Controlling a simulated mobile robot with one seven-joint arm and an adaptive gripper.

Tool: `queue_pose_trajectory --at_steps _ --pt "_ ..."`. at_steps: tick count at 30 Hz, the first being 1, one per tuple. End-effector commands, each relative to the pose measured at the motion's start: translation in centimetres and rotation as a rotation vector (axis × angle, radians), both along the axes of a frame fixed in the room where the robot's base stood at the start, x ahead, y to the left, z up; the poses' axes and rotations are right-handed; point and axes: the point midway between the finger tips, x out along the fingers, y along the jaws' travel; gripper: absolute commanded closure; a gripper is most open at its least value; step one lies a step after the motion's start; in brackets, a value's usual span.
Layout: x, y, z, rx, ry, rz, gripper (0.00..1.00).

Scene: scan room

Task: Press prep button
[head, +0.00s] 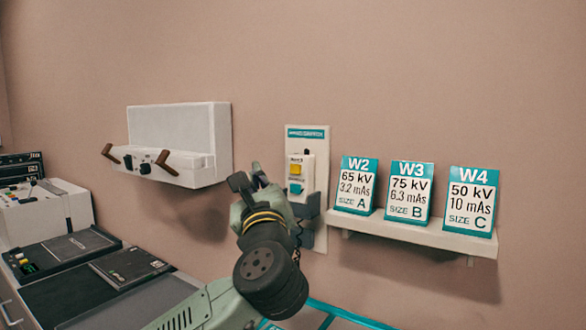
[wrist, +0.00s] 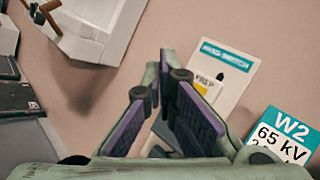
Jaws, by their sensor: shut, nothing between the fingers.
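A hand switch panel (head: 307,133) is mounted on the wall in the middle of the head view. Its switch body carries a yellow button (head: 295,169) above a teal button (head: 295,188). In the wrist view the panel (wrist: 232,62) is tilted, and a label starting "PREP" (wrist: 204,82) shows beside my finger. My gripper (head: 249,178) is shut and empty, just left of the switch body in the head view. Its purple-padded fingers (wrist: 160,88) also show in the wrist view. I cannot tell the depth gap to the buttons.
A white wall unit with brown handles (head: 180,145) hangs to the left. A white shelf (head: 410,232) at right holds cards W2 (head: 355,185), W3 (head: 409,191) and W4 (head: 471,201). A console (head: 45,210) and dark worktop (head: 75,250) stand lower left.

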Motion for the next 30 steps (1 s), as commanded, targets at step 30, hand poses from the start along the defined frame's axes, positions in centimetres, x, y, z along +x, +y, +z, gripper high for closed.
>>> queue_pose_trajectory --at_steps 30 --pt "6.9 -5.0 0.1 -0.002 -0.003 -0.002 1.00"
